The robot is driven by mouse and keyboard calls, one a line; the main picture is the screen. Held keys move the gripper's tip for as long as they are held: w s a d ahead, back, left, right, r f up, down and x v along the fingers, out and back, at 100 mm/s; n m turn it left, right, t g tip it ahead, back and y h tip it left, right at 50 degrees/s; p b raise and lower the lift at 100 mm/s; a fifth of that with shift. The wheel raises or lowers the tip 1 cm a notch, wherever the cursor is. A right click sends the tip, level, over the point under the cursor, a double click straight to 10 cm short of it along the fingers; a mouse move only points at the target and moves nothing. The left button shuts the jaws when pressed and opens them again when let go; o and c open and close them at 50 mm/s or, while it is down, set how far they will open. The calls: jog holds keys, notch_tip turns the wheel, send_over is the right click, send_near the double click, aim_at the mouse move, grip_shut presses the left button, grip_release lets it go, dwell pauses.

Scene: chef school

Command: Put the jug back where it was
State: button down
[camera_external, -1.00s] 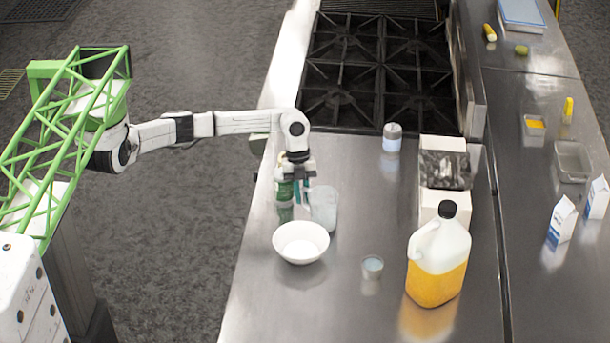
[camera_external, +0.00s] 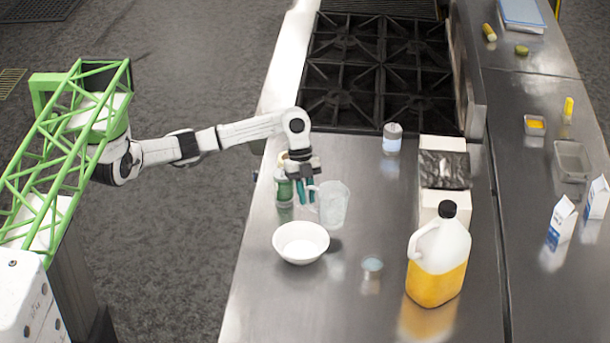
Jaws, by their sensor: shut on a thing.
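The clear jug (camera_external: 334,204) is at the middle left of the steel counter, behind and to the right of a white bowl (camera_external: 301,256). My gripper (camera_external: 306,192) points down at the jug's left side and is shut on it at the handle. The jug leans slightly and looks a little above the counter, with a dark shadow below it. The fingers partly hide the handle.
A green-labelled container (camera_external: 284,188) stands close behind my gripper's left side. A small cup (camera_external: 372,266), a large bottle of orange liquid (camera_external: 438,265), a box (camera_external: 441,172) and a lidded jar (camera_external: 392,139) stand to the right. The counter between jug and box is clear.

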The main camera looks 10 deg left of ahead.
notch_tip(320, 180, up, 9)
jog(key=s+a+n+t+h+b, duration=0.2)
jog(key=a+n+t+h+b, duration=0.15)
jog(key=n, duration=0.95)
jog(key=shift+t+y, duration=0.25)
jog(key=shift+y, duration=0.2)
jog(key=shift+w+d+f+p, duration=0.5)
jog(key=shift+w+d+f, duration=0.9)
jog(key=shift+w+f, duration=0.65)
jog(key=shift+w+d+f+p, duration=0.5)
jog(key=shift+w+d+f, duration=0.85)
jog(key=shift+w+f, duration=0.7)
jog(key=shift+w+d+f+p, duration=0.5)
jog(key=shift+w+d+f, duration=1.05)
jog(key=shift+f, duration=0.9)
jog(key=shift+w+a+f, duration=0.1)
jog(key=shift+a+f, duration=0.05)
jog(key=c, duration=1.1)
grip_release()
